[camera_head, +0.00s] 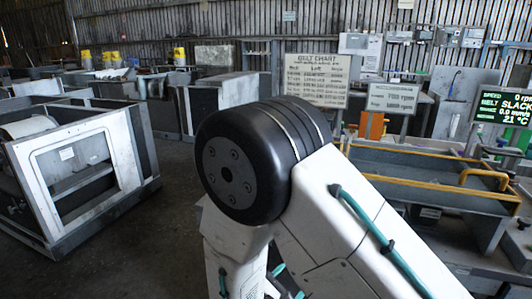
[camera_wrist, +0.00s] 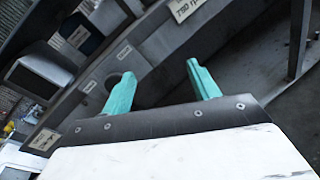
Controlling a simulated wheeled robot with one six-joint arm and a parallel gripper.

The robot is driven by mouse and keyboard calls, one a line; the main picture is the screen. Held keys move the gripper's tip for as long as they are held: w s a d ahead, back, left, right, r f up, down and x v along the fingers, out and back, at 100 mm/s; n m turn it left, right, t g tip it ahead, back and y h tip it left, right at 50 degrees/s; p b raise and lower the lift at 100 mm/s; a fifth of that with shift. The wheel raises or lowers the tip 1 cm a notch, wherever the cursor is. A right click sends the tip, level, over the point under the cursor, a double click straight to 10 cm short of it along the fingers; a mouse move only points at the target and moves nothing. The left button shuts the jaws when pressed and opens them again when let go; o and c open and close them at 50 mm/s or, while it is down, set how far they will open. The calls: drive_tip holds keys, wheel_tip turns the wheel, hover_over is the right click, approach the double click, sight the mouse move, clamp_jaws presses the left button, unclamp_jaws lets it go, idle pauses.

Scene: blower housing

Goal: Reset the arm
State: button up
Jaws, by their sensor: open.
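My gripper (camera_wrist: 161,85) shows in the wrist view with two teal fingers set well apart. It is open, and nothing is between the fingers. Beyond them is a grey metal surface with a round hole and small labels, seen at a tilt. In the head view my white arm with its black joint fills the middle, and my gripper is not visible there.
A belt chart sign (camera_head: 317,80) and a smaller sign (camera_head: 392,98) stand behind my arm. A bench with a yellow rail (camera_head: 430,186) and a display reading "SLACK" (camera_head: 503,107) are at right. A white-framed housing (camera_head: 82,168) stands left, with bare floor before it.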

drive_tip(key=s+d+r+m+g+h, duration=0.1)
drive_tip(key=s+d+r+m+g, duration=1.05)
drive_tip(key=d+g, duration=0.2)
drive_tip(key=s+d+r+m+y, duration=0.3)
drive_tip(key=s+r+m+y, duration=0.2)
drive_tip(key=s+r+m, duration=0.1)
drive_tip(key=s+d+r+m+t+y, duration=0.1)
drive_tip(key=s+d+r+m+y, duration=0.2)
drive_tip(key=s+r+m+y, duration=0.3)
wheel_tip(320, 180, up, 2)
drive_tip(key=shift+r, duration=0.25)
drive_tip(key=shift+t, duration=0.25)
idle(0.5)
